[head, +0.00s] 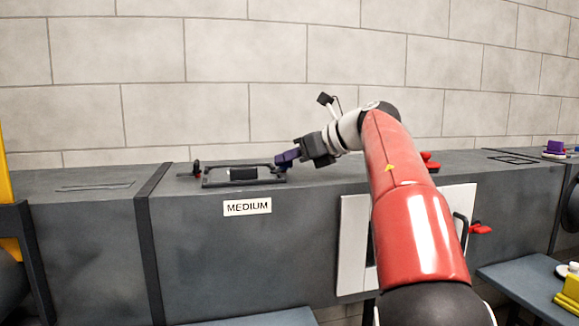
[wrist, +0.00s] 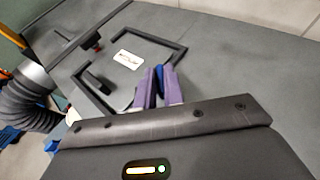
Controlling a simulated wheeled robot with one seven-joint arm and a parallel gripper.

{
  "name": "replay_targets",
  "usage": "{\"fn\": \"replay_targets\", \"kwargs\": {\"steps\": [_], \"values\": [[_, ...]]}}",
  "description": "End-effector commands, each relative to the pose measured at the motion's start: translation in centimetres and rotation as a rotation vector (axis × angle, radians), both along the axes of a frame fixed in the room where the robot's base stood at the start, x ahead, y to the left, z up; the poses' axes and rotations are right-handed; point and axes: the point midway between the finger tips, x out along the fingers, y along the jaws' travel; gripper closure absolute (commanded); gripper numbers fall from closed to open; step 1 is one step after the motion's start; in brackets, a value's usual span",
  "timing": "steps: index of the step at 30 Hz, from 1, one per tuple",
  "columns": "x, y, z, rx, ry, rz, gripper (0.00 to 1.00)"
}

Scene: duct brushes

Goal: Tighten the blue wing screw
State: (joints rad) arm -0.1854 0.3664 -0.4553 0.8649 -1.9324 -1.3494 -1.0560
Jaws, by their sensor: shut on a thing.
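The blue wing screw (wrist: 159,77) shows in the wrist view as a small blue piece between the two purple fingers of my gripper (wrist: 158,83). My gripper is shut on it, and the fingers hide most of it. In the head view, my gripper (head: 287,158) is at the right end of a black rectangular frame (head: 208,183) on top of the grey duct. The screw cannot be told apart from the fingers there. The frame also shows in the wrist view (wrist: 183,53), around an area with a white label (wrist: 127,59).
The grey duct (head: 300,235) bears a MEDIUM sign (head: 247,207) and runs along a block wall. A dark post with a red part (head: 196,170) stands left of the frame. A white panel (head: 355,240) is on the duct's front. A ribbed hose (wrist: 27,108) shows at left in the wrist view.

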Motion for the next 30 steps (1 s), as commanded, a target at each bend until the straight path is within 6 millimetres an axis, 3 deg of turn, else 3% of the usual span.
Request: {"fn": "replay_targets", "kwargs": {"steps": [18, 30], "values": [[-0.63, 0.88, -0.13, -0.001, 0.0, -0.524, 1.0], [-0.59, 0.91, -0.14, -0.002, 0.002, -0.689, 1.0]]}}
